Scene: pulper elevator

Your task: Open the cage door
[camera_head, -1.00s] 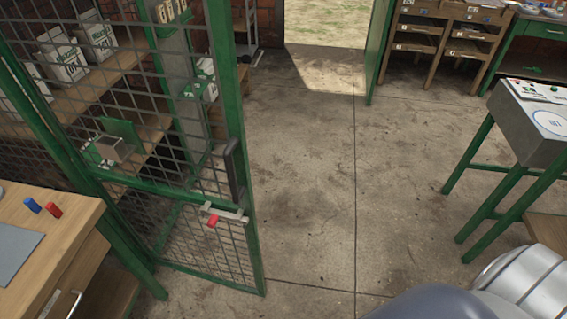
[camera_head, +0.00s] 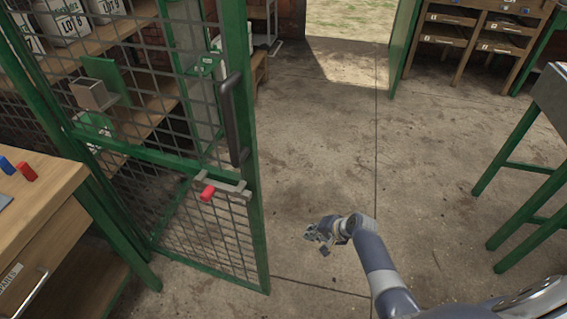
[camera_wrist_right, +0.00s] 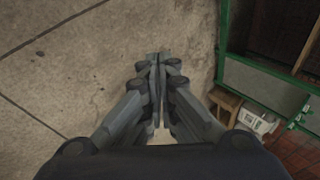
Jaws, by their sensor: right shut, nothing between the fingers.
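The cage door (camera_head: 172,163) is a green frame with grey wire mesh at the left of the head view. Its free edge is the green post facing the open floor. A dark vertical handle (camera_head: 230,122) is fixed near that edge. Below it is a grey latch bar with a red knob (camera_head: 207,193). My right gripper (camera_head: 318,236) is to the right of the door, apart from the handle and latch. In the right wrist view its fingers (camera_wrist_right: 158,58) are together and empty. My left gripper is not in view.
A wooden bench (camera_head: 45,205) with a blue and a red piece stands at the left front. Shelves with white boxes (camera_head: 65,22) are behind the mesh. A green-legged table (camera_head: 525,150) is at the right. Concrete floor (camera_head: 320,130) lies clear between.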

